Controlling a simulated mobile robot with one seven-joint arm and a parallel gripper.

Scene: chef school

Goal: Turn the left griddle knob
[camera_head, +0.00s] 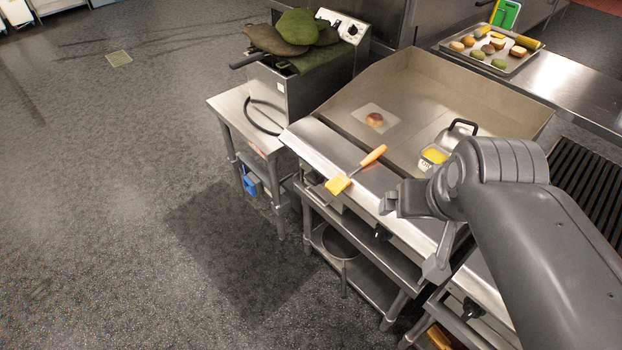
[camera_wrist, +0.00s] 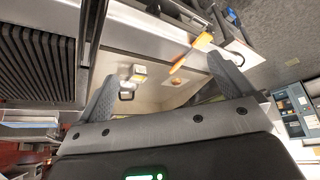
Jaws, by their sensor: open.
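The griddle (camera_head: 425,85) is a steel box with a raised splash wall and a front ledge. A dark knob (camera_head: 383,234) shows on its front, below the ledge. I cannot make out a second griddle knob clearly to its left, where the ledge and shadow cover the front. My gripper (camera_head: 390,203) is over the front ledge, above and close to the dark knob, apart from it. In the wrist view my gripper (camera_wrist: 165,85) has its two fingers spread wide with nothing held between them.
An orange-handled brush (camera_head: 356,169) lies across the front ledge, left of my gripper. A container of yellow liquid (camera_head: 433,156) and a patty on paper (camera_head: 375,119) are on the griddle. A fryer (camera_head: 290,95) stands left. A food tray (camera_head: 490,50) is behind. Open floor lies left.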

